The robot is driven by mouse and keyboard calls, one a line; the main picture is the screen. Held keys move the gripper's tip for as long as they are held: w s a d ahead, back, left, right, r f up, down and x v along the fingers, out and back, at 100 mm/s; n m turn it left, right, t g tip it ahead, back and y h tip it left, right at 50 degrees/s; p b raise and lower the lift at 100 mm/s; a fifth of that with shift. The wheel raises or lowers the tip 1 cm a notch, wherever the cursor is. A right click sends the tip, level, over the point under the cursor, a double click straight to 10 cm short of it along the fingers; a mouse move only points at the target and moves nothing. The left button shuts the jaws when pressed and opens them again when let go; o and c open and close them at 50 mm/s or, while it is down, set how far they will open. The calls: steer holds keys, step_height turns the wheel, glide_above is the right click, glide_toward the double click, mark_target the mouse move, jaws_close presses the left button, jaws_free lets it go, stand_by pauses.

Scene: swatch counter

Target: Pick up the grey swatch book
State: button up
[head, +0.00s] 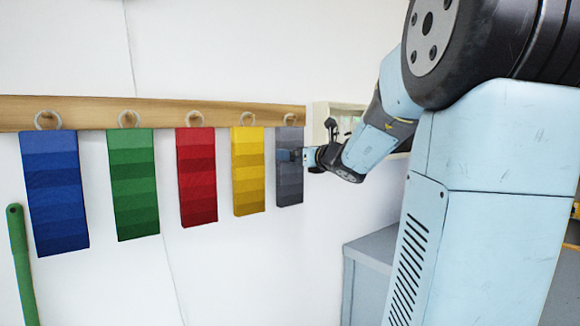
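The grey swatch book (290,185) hangs by a ring from a peg rail, at the right end of a row of swatch books. It is a tall, narrow, dark grey block with banded shades. My gripper (292,155) reaches in from the right, and its dark fingers overlap the upper middle of the grey book. The fingers are small here, and I cannot tell whether they are closed on the book or only beside it. The book hangs straight, with its ring (290,119) at the rail.
Yellow (248,172), red (197,178), green (134,185) and blue (55,193) swatch books hang to the left along the wooden rail (90,106). A green handle (20,262) leans at far left. A grey cabinet (372,262) stands below right, and a pale frame (322,118) is behind my gripper.

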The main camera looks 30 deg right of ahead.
steer(key=w, duration=0.2)
steer(key=w+a, duration=0.1)
steer(key=w, duration=0.2)
steer(key=shift+w+a+f, duration=0.1)
steer(key=shift+w, duration=0.05)
steer(key=shift+c, duration=0.4)
steer(key=c, duration=0.7)
